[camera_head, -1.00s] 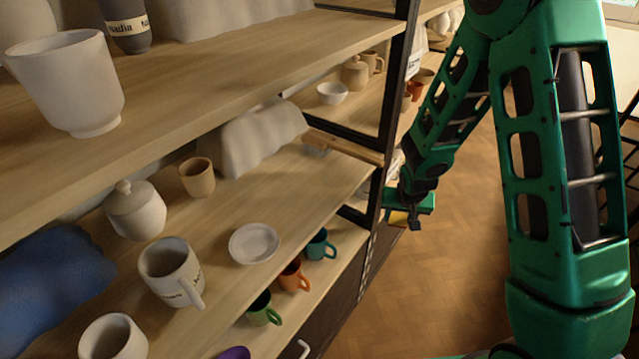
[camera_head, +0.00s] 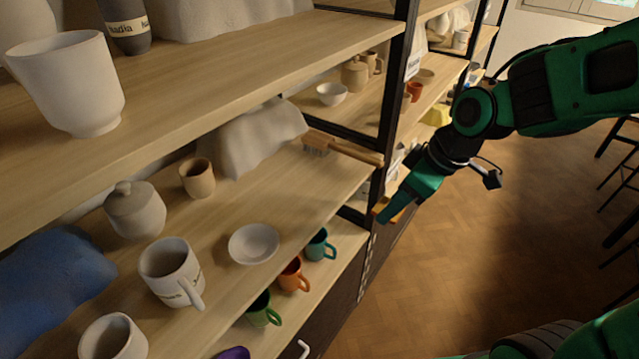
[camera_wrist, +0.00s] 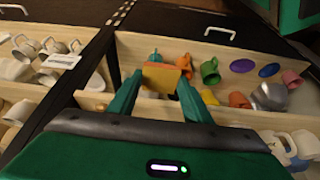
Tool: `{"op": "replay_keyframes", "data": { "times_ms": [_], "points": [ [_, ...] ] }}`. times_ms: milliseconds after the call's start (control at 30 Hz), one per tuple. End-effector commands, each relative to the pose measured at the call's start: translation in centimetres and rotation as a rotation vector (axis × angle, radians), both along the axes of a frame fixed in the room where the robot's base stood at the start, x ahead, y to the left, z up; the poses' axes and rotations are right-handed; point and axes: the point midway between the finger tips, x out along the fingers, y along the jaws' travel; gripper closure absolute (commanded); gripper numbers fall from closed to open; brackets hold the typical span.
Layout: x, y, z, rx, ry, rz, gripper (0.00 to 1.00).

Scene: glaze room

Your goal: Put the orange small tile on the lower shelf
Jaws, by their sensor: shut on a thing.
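The orange small tile (camera_wrist: 161,78) is held between the two fingers of my gripper (camera_wrist: 159,86) in the wrist view. In the head view my gripper (camera_head: 389,213) is at the right end of the near shelf bay, beside the dark upright, and the tile (camera_head: 394,208) shows partly behind the fingers. The lower shelf (camera_head: 335,262) carries a row of coloured mugs and lies below and left of my gripper. It also shows in the wrist view (camera_wrist: 222,50), beyond the fingertips.
A teal mug (camera_head: 320,245), an orange mug (camera_head: 293,274) and a green mug (camera_head: 263,309) stand along the lower shelf's front. A white bowl (camera_head: 253,243) and a wooden brush (camera_head: 342,149) are on the shelf above. A dark upright (camera_head: 389,110) separates the bays. Open floor lies right.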

Motion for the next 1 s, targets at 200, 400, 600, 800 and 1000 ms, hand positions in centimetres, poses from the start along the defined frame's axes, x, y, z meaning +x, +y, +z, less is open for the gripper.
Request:
{"op": "replay_keyframes", "data": {
  "times_ms": [200, 400, 600, 800, 1000],
  "points": [
    [1.2, 2.3, 0.2, -0.001, 0.002, 0.030, 0.79],
    [4.1, 5.9, 0.2, -0.001, 0.002, 0.028, 0.79],
    [6.7, 9.3, 0.2, -0.001, 0.002, 0.025, 0.79],
    [8.1, 11.1, 0.3, 0.000, 0.001, 0.024, 0.79],
    [8.9, 12.0, 0.2, 0.000, 0.002, 0.022, 0.79]
  ]
}}
